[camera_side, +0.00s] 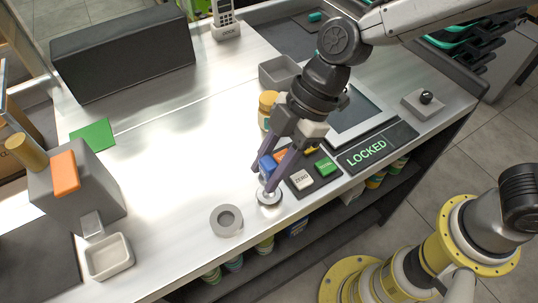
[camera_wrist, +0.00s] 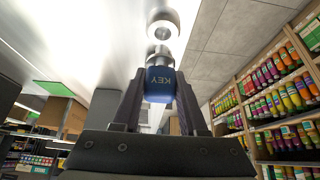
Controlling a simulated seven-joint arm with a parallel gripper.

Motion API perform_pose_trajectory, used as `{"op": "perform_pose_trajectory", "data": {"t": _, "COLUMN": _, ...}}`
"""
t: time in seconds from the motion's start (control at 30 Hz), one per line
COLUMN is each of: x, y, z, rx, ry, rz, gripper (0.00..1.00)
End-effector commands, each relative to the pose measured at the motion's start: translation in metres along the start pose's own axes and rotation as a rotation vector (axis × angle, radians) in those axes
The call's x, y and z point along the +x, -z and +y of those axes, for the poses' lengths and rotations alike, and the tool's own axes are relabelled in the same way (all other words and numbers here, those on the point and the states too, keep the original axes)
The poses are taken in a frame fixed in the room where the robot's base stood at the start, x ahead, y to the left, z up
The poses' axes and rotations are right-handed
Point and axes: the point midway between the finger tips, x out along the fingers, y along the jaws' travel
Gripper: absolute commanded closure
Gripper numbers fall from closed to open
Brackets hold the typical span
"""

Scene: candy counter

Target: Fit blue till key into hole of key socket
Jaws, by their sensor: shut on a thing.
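The blue till key (camera_wrist: 159,84) is between my gripper's fingers, with the word KEY facing the wrist camera. In the side view its blue head (camera_side: 267,166) is partly hidden by the fingers. My gripper (camera_side: 269,181) is shut on it, low over the counter and tilted. A grey ring with a round hole (camera_side: 214,221), which looks like the key socket, lies on the counter to the left, apart from the key. The wrist view shows it beyond the metal piece.
A keypad with a green key (camera_side: 326,167) and a white ZERO key (camera_side: 302,180) lies close right of my gripper. A LOCKED display (camera_side: 368,153) is farther right. A jar (camera_side: 268,99) stands behind. A grey dispenser (camera_side: 75,195) is at left.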

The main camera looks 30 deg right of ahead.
Motion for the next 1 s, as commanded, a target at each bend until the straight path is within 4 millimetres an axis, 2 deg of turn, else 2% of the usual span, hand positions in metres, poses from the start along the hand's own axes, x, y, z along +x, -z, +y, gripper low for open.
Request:
{"op": "perform_pose_trajectory", "data": {"t": 0.33, "x": 0.015, "y": -0.009, "z": 0.000, "rx": 0.001, "ry": 0.000, "rz": -0.001, "gripper": 1.00}}
{"op": "perform_pose_trajectory", "data": {"t": 1.0, "x": 0.015, "y": -0.009, "z": 0.000, "rx": 0.000, "ry": -0.001, "rz": 0.000, "gripper": 1.00}}
